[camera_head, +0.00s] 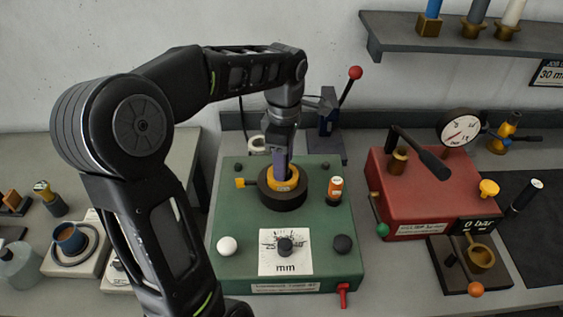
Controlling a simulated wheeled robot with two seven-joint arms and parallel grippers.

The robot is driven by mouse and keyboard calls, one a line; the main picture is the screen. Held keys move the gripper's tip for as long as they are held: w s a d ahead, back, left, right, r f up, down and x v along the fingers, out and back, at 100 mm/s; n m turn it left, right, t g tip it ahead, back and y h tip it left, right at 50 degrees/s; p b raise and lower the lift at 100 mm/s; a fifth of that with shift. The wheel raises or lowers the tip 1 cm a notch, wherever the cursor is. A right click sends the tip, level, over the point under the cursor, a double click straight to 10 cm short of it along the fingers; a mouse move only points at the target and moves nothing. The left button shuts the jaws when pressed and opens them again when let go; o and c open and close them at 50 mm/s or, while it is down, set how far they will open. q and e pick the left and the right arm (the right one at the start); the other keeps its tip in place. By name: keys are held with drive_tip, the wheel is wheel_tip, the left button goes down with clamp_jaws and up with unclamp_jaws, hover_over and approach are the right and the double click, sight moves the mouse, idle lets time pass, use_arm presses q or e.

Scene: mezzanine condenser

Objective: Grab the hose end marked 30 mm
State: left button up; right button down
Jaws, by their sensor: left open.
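My left gripper (282,160) points down over the yellow ring (284,178) set in a black collar (283,200) on the green machine (232,262). It is open; a purple-grey part shows at its fingers, and I cannot tell whether this is finger or hose. No hose end with a readable 30 mm mark shows. Blue (433,9), grey (478,10) and white (514,11) cylinders stand in brass holders on the shelf. My right gripper is not in view.
A red pump box (405,208) with a black lever and a gauge (459,130) stands right of the green machine. A small orange-and-white cylinder (335,188) stands beside the collar. A red-knobbed lever (352,85) rises behind. A cup (70,238) and bottle (18,265) are at left.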

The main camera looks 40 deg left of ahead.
use_arm(q)
drive_tip(key=shift+a, duration=0.15)
drive_tip(key=shift+c, duration=0.2)
clamp_jaws()
idle(0.3)
